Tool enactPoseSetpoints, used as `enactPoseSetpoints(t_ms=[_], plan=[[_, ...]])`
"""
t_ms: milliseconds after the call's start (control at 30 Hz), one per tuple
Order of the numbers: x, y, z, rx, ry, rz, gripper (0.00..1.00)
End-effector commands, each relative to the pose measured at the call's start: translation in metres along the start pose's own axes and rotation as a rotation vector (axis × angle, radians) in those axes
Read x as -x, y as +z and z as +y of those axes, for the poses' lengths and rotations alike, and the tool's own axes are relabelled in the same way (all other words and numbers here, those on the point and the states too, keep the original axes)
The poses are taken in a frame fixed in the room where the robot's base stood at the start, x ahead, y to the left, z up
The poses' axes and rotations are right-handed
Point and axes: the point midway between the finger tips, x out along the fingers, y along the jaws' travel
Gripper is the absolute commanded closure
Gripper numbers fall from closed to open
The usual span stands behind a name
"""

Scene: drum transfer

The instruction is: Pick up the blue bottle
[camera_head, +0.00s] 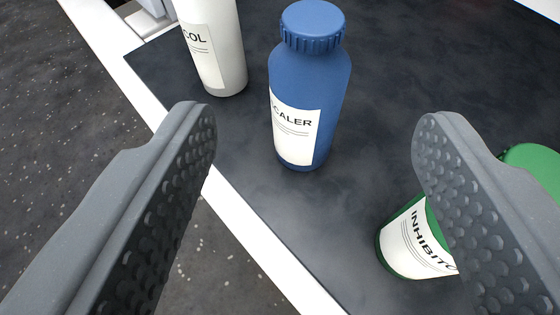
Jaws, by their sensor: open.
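The blue bottle (315,80) stands upright on a dark surface, with a ridged blue cap and a white label ending in "SCALER". It shows in the upper middle of the head camera view. My gripper (313,125) is open and empty, with one textured grey finger at left and one at right. The bottle appears between the fingertips in the picture but farther off, and neither finger is seen touching it.
A white bottle (228,50) labelled "COL" stands left of the blue bottle. A green container (395,258) labelled "INHIBITO" is at lower right, partly hidden by my right finger. The dark surface (430,70) has a white edge (262,255); speckled floor (60,120) lies beyond it.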

Motion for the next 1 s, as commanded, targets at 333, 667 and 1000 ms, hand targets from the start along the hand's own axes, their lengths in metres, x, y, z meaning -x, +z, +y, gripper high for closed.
enactPoseSetpoints(t_ms=[333,667,1000], plan=[[-0.057,0.003,-0.002,0.003,-0.004,0.002,0.41],[-0.085,0.000,0.001,0.001,0.001,0.001,0.41],[-0.124,-0.002,0.001,0.002,-0.002,0.001,0.41]])
